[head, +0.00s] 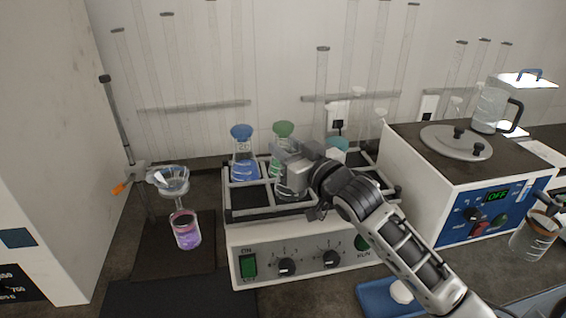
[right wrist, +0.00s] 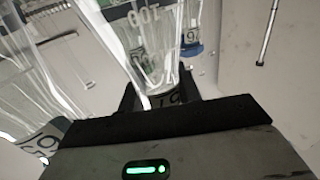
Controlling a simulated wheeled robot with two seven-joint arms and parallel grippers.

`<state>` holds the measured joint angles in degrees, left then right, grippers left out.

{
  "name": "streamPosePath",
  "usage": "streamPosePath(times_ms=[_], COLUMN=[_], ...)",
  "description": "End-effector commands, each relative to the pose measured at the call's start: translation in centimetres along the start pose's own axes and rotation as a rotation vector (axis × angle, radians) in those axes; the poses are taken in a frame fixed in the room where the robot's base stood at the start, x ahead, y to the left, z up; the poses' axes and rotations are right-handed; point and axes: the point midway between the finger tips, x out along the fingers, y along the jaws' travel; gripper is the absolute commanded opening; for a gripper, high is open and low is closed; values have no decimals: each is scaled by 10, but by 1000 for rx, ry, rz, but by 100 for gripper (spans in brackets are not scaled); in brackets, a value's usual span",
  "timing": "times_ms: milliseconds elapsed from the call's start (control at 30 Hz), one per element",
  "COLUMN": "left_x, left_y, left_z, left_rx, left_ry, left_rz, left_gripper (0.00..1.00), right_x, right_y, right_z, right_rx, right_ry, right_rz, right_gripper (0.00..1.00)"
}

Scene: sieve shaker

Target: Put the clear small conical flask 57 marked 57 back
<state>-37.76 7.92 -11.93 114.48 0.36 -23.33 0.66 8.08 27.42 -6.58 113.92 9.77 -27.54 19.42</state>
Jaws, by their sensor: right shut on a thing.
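My right gripper (head: 296,158) is over the middle of the shaker tray in the head view. It is shut on a clear conical flask (head: 290,184), whose upper part it hides. In the right wrist view the gripper's fingers (right wrist: 160,92) close around clear glass (right wrist: 155,60) with a dark label. I cannot read 57 on it. The shaker (head: 300,250) has a dark tray with metal bars; whether the flask touches the tray is unclear. A blue-stoppered flask (head: 243,160) with blue liquid stands in the tray to the left. A green stopper (head: 283,130) shows behind the gripper. My left gripper is out of view.
A funnel (head: 172,178) is above a flask of purple liquid (head: 186,230) on the left. The hot bath (head: 450,170) with a blue panel stands right, bearing a glass jug (head: 490,108). A blue tray (head: 378,298) lies in front. Tall glass tubes line the back.

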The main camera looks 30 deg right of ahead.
Motion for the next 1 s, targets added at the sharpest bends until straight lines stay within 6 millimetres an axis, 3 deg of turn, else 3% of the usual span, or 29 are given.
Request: streamPosePath(times_ms=[33,67,500,533,600,1000], left_x=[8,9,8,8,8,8], left_y=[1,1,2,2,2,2], left_z=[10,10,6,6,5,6], left_rx=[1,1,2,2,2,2], left_ry=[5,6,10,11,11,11], left_rz=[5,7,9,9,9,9], left_gripper=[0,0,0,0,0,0], right_x=[-1,-2,-2,-2,-2,-8], right_y=[1,2,3,3,3,3], right_z=[16,17,18,18,18,16], right_rx=[-1,-1,-1,-1,-1,0], right_ry=[2,3,1,1,1,0], right_rz=[2,4,6,6,6,6], right_gripper=[0,0,0,39,56,56])
